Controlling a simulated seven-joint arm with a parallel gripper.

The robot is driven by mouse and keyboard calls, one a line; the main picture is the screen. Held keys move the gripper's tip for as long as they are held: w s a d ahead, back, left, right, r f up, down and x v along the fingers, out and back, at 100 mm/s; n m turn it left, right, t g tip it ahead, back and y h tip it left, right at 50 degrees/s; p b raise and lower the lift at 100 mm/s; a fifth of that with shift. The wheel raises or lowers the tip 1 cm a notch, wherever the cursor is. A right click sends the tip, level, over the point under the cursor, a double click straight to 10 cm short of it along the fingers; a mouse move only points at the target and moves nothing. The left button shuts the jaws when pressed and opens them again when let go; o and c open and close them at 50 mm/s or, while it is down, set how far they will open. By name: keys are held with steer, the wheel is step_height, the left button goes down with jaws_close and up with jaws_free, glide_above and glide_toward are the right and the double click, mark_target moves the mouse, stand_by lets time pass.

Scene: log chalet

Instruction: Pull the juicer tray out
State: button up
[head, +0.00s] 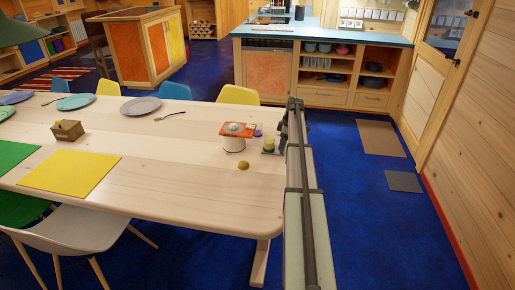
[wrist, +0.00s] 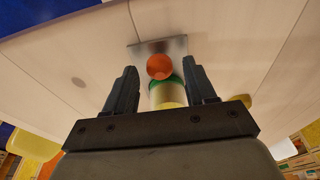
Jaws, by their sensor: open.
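The juicer (head: 236,144) stands near the right end of the wooden table in the head view, with a white round body and an orange square top. A drawn-out tray cannot be made out on it. My gripper (wrist: 159,67) is open, with its two dark fingers apart. In the wrist view, a pale yellow cylinder with a green rim (wrist: 167,95) shows between the fingers, with an orange round thing (wrist: 158,66) just beyond it. I cannot tell whether either touches a finger. In the head view, my arm's end is just right of the juicer, partly hiding the table edge.
A lemon-like fruit (head: 243,166) lies in front. A grey square plate (wrist: 147,47) shows in the wrist view. A wooden box (head: 67,130) and yellow mat (head: 70,172) are farther left; the table between is clear.

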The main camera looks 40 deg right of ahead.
steer(key=shift+r, duration=2.4)
